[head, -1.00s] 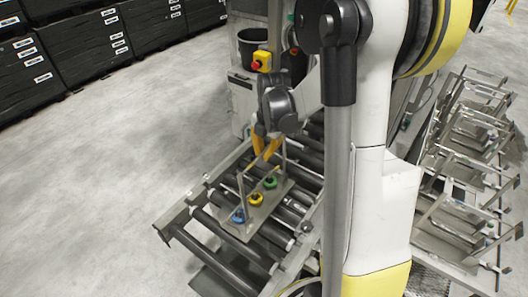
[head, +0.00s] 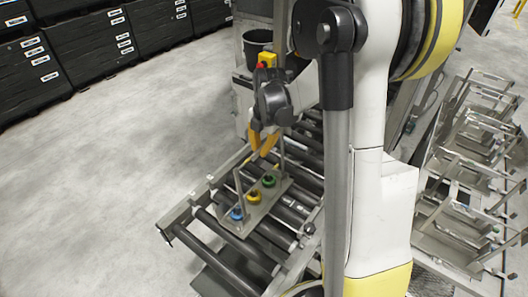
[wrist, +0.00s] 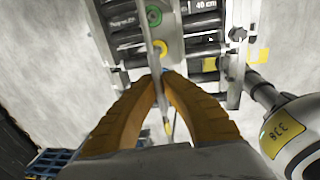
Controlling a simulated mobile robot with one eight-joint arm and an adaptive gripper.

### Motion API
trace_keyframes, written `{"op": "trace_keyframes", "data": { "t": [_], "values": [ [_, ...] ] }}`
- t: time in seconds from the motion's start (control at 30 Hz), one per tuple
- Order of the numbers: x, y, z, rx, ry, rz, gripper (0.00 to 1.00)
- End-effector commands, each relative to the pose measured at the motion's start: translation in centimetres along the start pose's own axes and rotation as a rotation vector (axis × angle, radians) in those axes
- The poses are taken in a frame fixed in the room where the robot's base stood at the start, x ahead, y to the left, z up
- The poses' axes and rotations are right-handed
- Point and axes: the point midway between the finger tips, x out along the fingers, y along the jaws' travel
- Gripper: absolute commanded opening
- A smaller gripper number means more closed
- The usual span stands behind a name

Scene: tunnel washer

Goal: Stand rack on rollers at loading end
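The rack (head: 247,222) is a narrow metal plate with blue, yellow and green round fittings in a row and upright posts carrying a top bar. It is upright over the black rollers (head: 215,232) of the conveyor. Whether its plate fully bears on them is hard to tell. My gripper (head: 260,153) is at the rack's top bar, between the posts, with its orange fingers pointing down. In the wrist view the fingertips (wrist: 158,73) come together around the bar, with the green and yellow fittings beyond. The gripper looks shut on the rack; the exact contact is partly hidden.
Metal side rails (head: 185,212) edge the conveyor. A machine with a yellow box and red button (head: 266,61) stands at the conveyor's far end. Several metal frames (head: 455,210) stand at right. Black crates (head: 85,50) line the back left. The floor at left is clear.

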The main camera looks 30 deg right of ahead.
Motion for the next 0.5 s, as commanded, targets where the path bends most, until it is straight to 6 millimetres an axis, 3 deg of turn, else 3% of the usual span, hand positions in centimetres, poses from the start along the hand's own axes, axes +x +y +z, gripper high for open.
{"op": "trace_keyframes", "data": {
  "t": [0.5],
  "values": [
    [-0.07,0.64,-0.01,0.0,0.0,0.001,0.0]
  ]
}}
